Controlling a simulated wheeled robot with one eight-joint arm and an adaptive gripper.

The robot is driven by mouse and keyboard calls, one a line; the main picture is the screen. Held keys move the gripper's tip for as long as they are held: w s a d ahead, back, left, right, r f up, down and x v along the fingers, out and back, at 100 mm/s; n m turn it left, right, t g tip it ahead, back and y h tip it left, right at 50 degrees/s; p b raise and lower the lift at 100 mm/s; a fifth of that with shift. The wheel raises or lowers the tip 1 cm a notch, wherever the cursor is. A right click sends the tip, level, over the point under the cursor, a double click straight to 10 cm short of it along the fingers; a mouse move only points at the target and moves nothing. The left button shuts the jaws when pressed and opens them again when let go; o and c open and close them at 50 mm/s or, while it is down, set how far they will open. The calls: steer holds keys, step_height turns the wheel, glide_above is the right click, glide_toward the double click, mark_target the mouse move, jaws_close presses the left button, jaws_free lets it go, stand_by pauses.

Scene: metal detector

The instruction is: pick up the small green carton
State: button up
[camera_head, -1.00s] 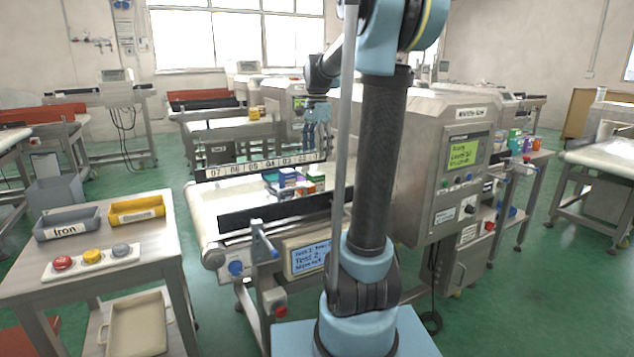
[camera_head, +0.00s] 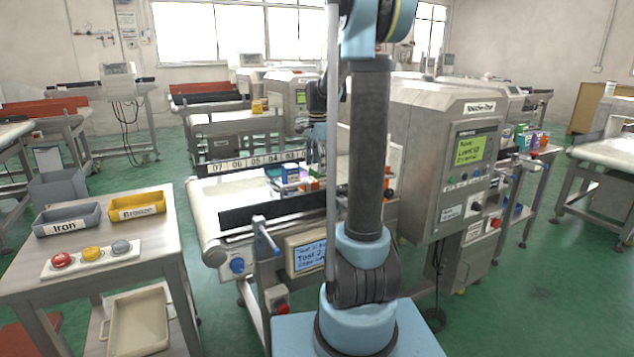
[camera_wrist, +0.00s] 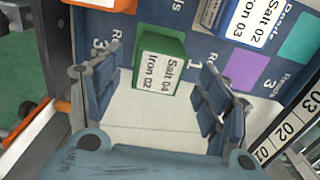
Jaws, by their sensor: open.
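The small green carton (camera_wrist: 160,60) stands on a blue printed board (camera_wrist: 200,50) in the wrist view. Its top label reads Salt 04, Iron 02. My gripper (camera_wrist: 160,66) is open, with one finger to the left of the carton and the other to its right. The carton shows between the fingertips, and I see no finger touching it. In the head view my gripper (camera_head: 316,145) hangs over the cartons on the conveyor (camera_head: 208,205). The green carton is too small and crowded there to pick out surely.
A white carton (camera_wrist: 240,20) labelled Salt 02, Iron 03 stands to the upper right in the wrist view. An orange-topped item (camera_wrist: 108,4) is at the upper left. A numbered strip (camera_wrist: 290,125) runs along the right. The metal detector housing (camera_head: 430,140) stands right of the cartons.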

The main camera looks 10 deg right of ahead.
mark_target(319, 178)
steer(key=shift+d+f, duration=0.2)
steer(key=shift+f, duration=3.5)
steer(key=shift+c, duration=0.6)
steer(key=c, duration=1.1)
